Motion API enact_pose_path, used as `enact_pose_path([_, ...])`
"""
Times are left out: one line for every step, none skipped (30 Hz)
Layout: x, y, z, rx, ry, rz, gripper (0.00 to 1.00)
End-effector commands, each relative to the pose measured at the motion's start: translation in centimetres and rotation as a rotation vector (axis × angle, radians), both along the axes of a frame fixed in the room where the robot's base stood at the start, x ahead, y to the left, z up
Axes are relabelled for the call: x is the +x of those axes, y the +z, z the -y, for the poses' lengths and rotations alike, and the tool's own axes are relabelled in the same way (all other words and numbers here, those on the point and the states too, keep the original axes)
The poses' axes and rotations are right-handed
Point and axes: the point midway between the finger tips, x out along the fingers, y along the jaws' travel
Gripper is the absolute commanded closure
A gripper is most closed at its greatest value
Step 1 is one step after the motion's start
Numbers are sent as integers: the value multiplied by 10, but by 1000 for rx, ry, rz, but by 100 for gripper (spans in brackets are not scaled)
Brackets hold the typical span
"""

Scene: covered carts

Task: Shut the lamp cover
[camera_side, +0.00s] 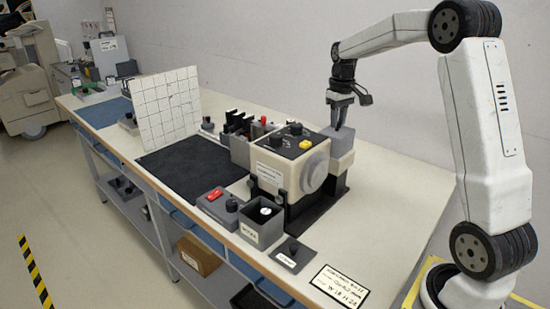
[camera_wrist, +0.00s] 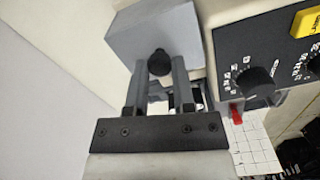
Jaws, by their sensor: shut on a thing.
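The lamp cover (camera_side: 341,141) is a grey box-like lid at the right end of the beige machine (camera_side: 293,160). In the side view it is on or just over the beige lamp housing; I cannot tell whether a gap is left below it. In the wrist view the cover (camera_wrist: 150,32) fills the top middle, with a round black knob (camera_wrist: 160,63) on its near face. My gripper (camera_side: 338,124) comes down from above at the cover. In the wrist view its two grey fingers (camera_wrist: 160,68) stand on either side of the knob, shut on it.
The machine's black control panel (camera_wrist: 262,65) with dials and a yellow button (camera_wrist: 305,22) lies close to the right of my fingers. A white gridded board (camera_side: 168,108) stands farther left. Small boxes (camera_side: 261,222) stand in front. The bench right of the machine is clear.

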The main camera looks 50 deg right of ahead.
Motion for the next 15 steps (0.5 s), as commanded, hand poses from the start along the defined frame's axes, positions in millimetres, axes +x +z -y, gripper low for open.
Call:
enact_pose_path([0,1,1,-3,0,2,100])
enact_pose_path([0,1,1,-3,0,2,100])
enact_pose_path([0,1,1,-3,0,2,100])
enact_pose_path([0,1,1,-3,0,3,100])
enact_pose_path([1,1,1,-3,0,3,100])
enact_pose_path([1,1,1,-3,0,3,100])
enact_pose_path([2,1,1,-3,0,3,100])
enact_pose_path([3,2,1,-3,0,3,100])
enact_pose_path([5,2,1,-3,0,4,100])
enact_pose_path([6,2,1,-3,0,4,100])
enact_pose_path([9,2,1,-3,0,4,100])
enact_pose_path([12,2,1,-3,0,3,100])
enact_pose_path([15,2,2,-3,0,3,100])
enact_pose_path([18,2,2,-3,0,3,100])
enact_pose_path([23,2,1,-3,1,3,100])
